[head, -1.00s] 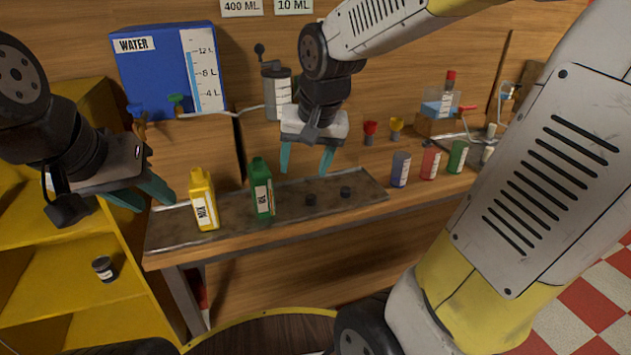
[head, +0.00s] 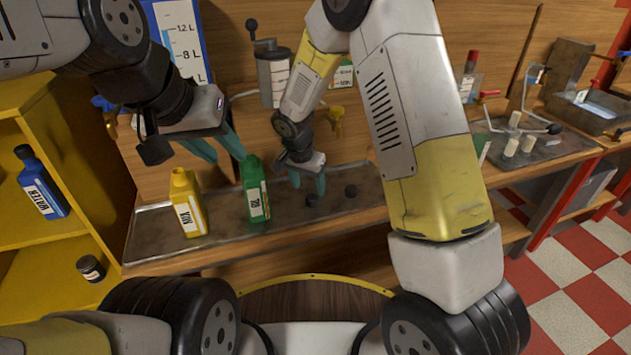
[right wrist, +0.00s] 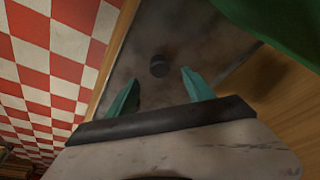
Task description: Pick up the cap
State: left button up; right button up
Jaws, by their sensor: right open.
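Two small dark caps lie on the metal tray (head: 285,215) to the right of the green bottle (head: 257,195). The left cap (head: 312,200) is just below my right gripper (head: 308,184); the right cap (head: 351,191) is a little further right. My right gripper is open and empty, pointing down over the tray. In the right wrist view one cap (right wrist: 158,66) lies beyond and between the open fingers (right wrist: 160,90), apart from them. My left gripper (head: 218,150) is open and empty, above the yellow and green bottles.
A yellow bottle (head: 187,203) stands left of the green bottle, which is close beside my right gripper. A yellow shelf at the left holds a blue water bottle (head: 41,183) and a dark jar (head: 91,269). A grinder-like canister (head: 272,70) is on the wall behind.

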aim_at(312, 197)
jog(key=x, duration=0.5)
jog(key=shift+w+d+f, duration=0.1)
jog(key=shift+f, duration=0.25)
grip_shut()
